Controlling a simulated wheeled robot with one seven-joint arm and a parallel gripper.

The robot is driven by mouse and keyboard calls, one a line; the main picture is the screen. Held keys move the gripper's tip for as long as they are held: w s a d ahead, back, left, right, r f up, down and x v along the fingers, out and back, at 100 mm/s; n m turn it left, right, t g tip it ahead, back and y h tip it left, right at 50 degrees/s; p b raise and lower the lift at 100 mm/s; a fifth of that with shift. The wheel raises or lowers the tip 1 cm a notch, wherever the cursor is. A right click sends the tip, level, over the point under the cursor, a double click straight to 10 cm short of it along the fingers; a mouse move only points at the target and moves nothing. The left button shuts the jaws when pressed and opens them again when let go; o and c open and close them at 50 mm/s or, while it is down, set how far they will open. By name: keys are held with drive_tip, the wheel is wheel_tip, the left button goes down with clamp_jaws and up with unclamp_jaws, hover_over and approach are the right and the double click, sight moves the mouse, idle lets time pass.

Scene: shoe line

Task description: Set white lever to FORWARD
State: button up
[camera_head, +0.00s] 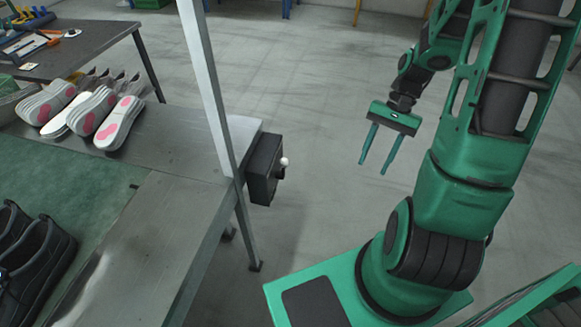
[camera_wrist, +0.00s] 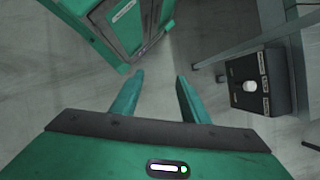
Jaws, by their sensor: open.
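The white lever (camera_head: 284,162) is a small white knob on the front of a dark control box (camera_head: 264,168), fixed to the end of the metal workbench. In the wrist view the white lever (camera_wrist: 250,86) sits near the middle of the box face (camera_wrist: 272,99), at the right, with small pale labels around it that are too small to read. My gripper (camera_head: 377,168) is open and empty, in free air to the right of the box and apart from it. Its two green fingers also show in the wrist view (camera_wrist: 157,85), pointing at bare floor.
The workbench (camera_head: 176,212) at the left carries insoles (camera_head: 90,112) and dark shoes (camera_head: 32,262). A metal post (camera_head: 208,85) rises at its edge close to the box. Another table (camera_head: 85,45) stands behind. The floor between box and gripper is clear.

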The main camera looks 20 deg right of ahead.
drive_tip(key=w+a+f+m+t+y, duration=0.3)
drive_tip(key=w+a+f+m+y, duration=0.15)
drive_tip(key=f, duration=0.35)
drive_tip(key=w+a+f+m+t+y, duration=0.25)
drive_tip(key=w+f+m+y, duration=0.2)
drive_tip(key=f, duration=0.35)
drive_tip(key=w+a+m+t+y, duration=0.3)
drive_tip(key=w+a+t, duration=0.2)
drive_tip(key=w+a, duration=0.4)
drive_tip(key=shift+w+a+f, duration=0.15)
drive_tip(key=shift+w+a, duration=0.1)
drive_tip(key=shift+a, duration=0.25)
clamp_jaws()
